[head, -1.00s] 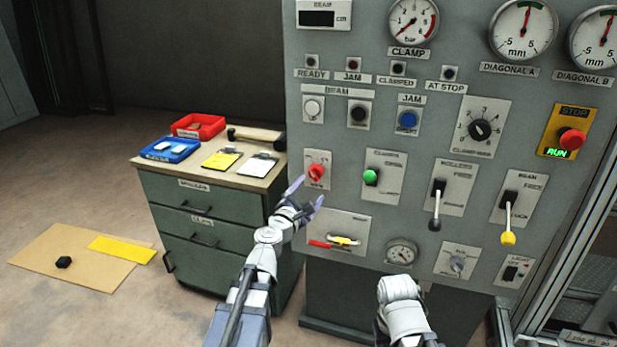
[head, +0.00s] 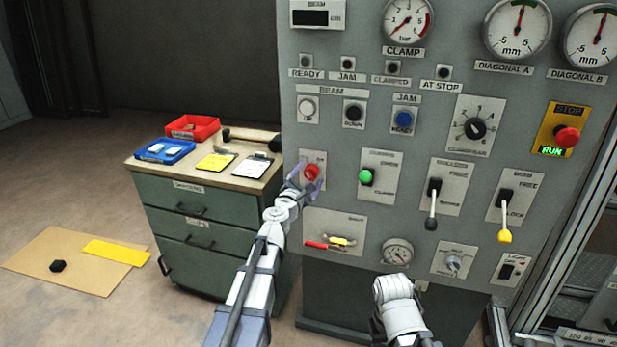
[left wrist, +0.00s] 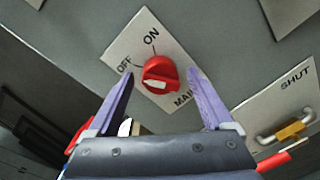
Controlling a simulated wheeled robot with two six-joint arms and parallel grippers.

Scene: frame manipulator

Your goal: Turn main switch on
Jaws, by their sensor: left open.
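The main switch is a red rotary knob (head: 312,172) on a pale plate at the left of the grey panel. In the left wrist view the knob (left wrist: 160,72) shows a white mark, and its plate reads ON, OFF and MAIN. The white mark lies nearer the OFF side than ON; its exact angle is hard to tell. My left gripper (head: 307,182) is open in front of the knob. In the left wrist view its purple fingers (left wrist: 161,76) stand on either side of the knob, with gaps visible.
A green knob (head: 366,177) sits right of the main switch. Below is a plate with a yellow-handled slider (head: 340,241). Two levers (head: 433,205) stand further right. A green drawer cabinet (head: 190,215) with trays is at left.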

